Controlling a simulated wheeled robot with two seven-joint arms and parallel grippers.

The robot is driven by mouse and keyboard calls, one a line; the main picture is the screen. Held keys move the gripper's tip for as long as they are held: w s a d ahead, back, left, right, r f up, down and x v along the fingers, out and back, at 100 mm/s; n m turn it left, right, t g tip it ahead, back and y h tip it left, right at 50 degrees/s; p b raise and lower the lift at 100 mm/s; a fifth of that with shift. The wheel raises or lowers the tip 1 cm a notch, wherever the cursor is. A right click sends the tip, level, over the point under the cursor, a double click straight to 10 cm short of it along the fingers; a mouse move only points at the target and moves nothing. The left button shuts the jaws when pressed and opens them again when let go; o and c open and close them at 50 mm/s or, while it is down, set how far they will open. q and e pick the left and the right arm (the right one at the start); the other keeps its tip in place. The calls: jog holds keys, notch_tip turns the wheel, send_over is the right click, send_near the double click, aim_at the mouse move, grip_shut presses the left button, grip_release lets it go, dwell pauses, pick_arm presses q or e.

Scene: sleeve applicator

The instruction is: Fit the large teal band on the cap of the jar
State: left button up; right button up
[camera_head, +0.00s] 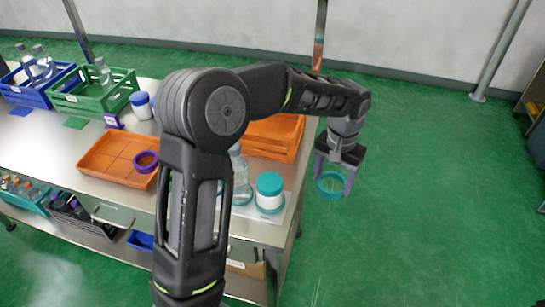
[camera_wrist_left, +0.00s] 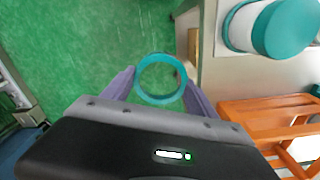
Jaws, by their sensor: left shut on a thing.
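The large teal band (camera_head: 330,197) is a thin open ring. My left gripper (camera_head: 333,183) is shut on it, with a purple-grey finger on either side. It hangs beyond the right edge of the table, over the green floor. The band also shows between the fingers in the left wrist view (camera_wrist_left: 160,101). The white jar (camera_head: 269,203) stands upright near the right end of the table, left of the band and apart from it. Its teal cap (camera_head: 270,183) is on top. The jar's cap shows at upper right in the left wrist view (camera_wrist_left: 287,28). My right gripper is not in view.
A clear bottle (camera_head: 241,190) stands just left of the jar, partly behind my arm. An orange crate (camera_head: 275,140) is behind them. An orange tray (camera_head: 108,159) with a purple ring (camera_head: 146,161) lies further left. The floor right of the table is clear.

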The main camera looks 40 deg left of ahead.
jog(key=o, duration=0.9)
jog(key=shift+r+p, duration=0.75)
jog(key=shift+p, duration=0.05)
pick_arm(q)
jog(key=s+a+r+m, duration=0.2)
jog(key=s+a, duration=0.1)
jog(key=a, duration=0.1)
jog(key=s+a+r+m, duration=0.3)
jog(key=a, duration=0.1)
jog(key=s+a+r+m, duration=0.2)
jog(key=s+a, duration=0.1)
jog(key=a, duration=0.1)
jog(key=shift+s+r+p, duration=0.25)
jog(key=shift+s+p, duration=0.05)
jog(key=shift+p, duration=0.1)
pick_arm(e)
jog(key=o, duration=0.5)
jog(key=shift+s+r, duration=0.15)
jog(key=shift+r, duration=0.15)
pick_arm(q)
jog(key=shift+s+a+m, duration=0.15)
jog(key=shift+s+m, duration=0.25)
jog(key=shift+m, duration=0.2)
